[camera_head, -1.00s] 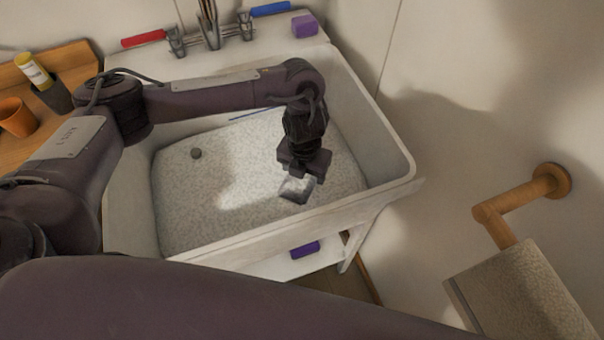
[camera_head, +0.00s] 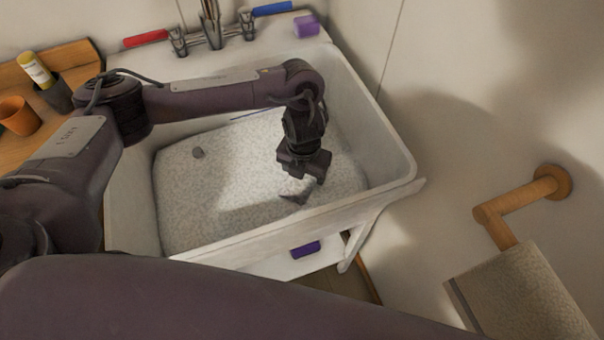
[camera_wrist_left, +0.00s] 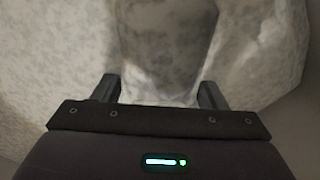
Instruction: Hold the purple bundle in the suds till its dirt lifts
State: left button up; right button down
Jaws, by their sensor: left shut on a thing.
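My left gripper (camera_head: 301,182) points down into the sink of speckled white suds (camera_head: 215,195), right of its middle. It is shut on a bundle that looks grey and stained, not purple. In the head view only a small dark grey piece of this bundle (camera_head: 294,197) shows at the suds' surface; the rest is hidden by suds and gripper. In the left wrist view the smudged grey bundle (camera_wrist_left: 168,45) lies between the two fingers (camera_wrist_left: 160,92), with pale suds around it. My right gripper is not in view.
The white sink's rim (camera_head: 395,185) surrounds the suds. A faucet (camera_head: 211,25) and a purple block (camera_head: 306,26) are at the back. A purple item (camera_head: 305,249) lies below. An orange cup (camera_head: 18,116) stands left.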

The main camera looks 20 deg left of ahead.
pick_arm(q)
jog(key=shift+w+d, duration=0.1)
jog(key=shift+d, duration=0.05)
jog(key=shift+r, duration=0.1)
notch_tip(320, 180, up, 3)
jog(key=p, duration=0.2)
jog(key=shift+p, duration=0.3)
notch_tip(320, 180, up, 20)
jog(key=p, duration=1.9)
